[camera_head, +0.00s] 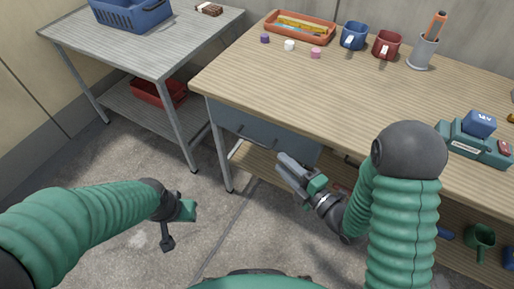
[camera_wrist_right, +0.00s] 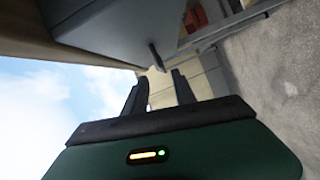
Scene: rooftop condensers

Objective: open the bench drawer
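The bench drawer (camera_head: 258,132) is a blue-grey box front under the left part of the wooden bench (camera_head: 330,90); it looks closed. In the right wrist view the drawer (camera_wrist_right: 115,25) fills the top, with a dark bar handle (camera_wrist_right: 156,57) sticking out from it. My right gripper (camera_head: 287,165) is in front of and below the drawer's right part in the head view. In the wrist view its two fingers (camera_wrist_right: 160,85) are apart, with nothing between them; the handle is just beyond the tips. My left gripper (camera_head: 178,220) hangs low over the floor, away from the bench; its opening is unclear.
A grey metal table (camera_head: 150,45) with a blue basket (camera_head: 130,14) stands at left, a red bin (camera_head: 158,92) on its shelf. On the bench are an orange tray (camera_head: 300,28), mugs (camera_head: 387,45), a pen cup (camera_head: 422,52) and a green device (camera_head: 472,142). The bench leg (camera_head: 221,150) is left of the drawer.

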